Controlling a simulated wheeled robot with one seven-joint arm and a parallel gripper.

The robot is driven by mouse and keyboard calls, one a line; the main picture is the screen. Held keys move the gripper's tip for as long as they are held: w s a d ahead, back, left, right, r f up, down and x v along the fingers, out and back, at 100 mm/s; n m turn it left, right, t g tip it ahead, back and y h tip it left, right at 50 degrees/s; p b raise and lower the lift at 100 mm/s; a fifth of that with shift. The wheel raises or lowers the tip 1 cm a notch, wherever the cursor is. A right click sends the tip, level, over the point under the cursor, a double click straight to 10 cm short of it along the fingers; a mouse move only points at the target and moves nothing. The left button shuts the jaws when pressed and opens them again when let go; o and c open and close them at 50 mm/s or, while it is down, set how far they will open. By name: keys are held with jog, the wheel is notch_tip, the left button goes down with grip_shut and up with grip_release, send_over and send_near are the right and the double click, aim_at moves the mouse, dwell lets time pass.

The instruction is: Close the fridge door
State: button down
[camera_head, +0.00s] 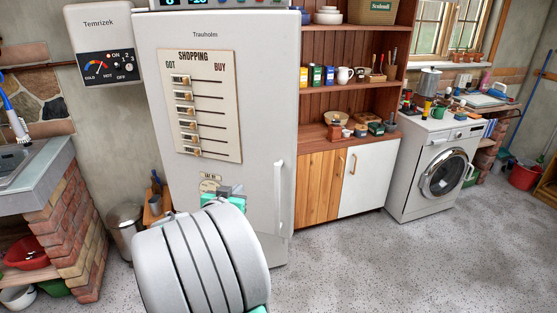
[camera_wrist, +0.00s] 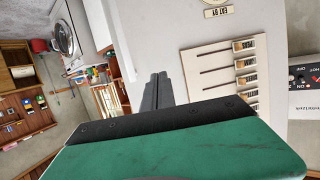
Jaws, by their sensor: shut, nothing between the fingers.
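The tall white fridge door (camera_head: 255,120) fills the centre of the head view, with a vertical white handle (camera_head: 279,195) on its right side. It stands upright; whether it is fully shut or slightly ajar I cannot tell. My gripper (camera_head: 226,191) is in front of the lower middle of the door, left of the handle, partly hidden by my arm. In the wrist view my gripper (camera_wrist: 156,91) shows dark fingers together and empty, pointing toward the white door (camera_wrist: 190,25). I cannot tell whether they touch it.
A shopping board (camera_head: 208,105) is on the door. Right of the fridge stand a wooden cupboard (camera_head: 320,185) and a washing machine (camera_head: 435,170). A metal bin (camera_head: 126,228) and a brick sink plinth (camera_head: 80,235) stand left. The floor (camera_head: 400,270) at front right is clear.

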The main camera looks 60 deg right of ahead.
jog(key=s+d+r+m+g+h, duration=0.1)
jog(key=s+d+r+h, duration=0.1)
jog(key=s+d+h, duration=0.35)
jog(key=y+p, duration=0.2)
jog(key=p, duration=0.4)
send_near(282, 152)
jog(key=d, duration=0.4)
jog(key=w+d, duration=0.1)
jog(key=d, duration=0.1)
jog(key=shift+d, duration=0.4)
jog(key=shift+w, duration=0.1)
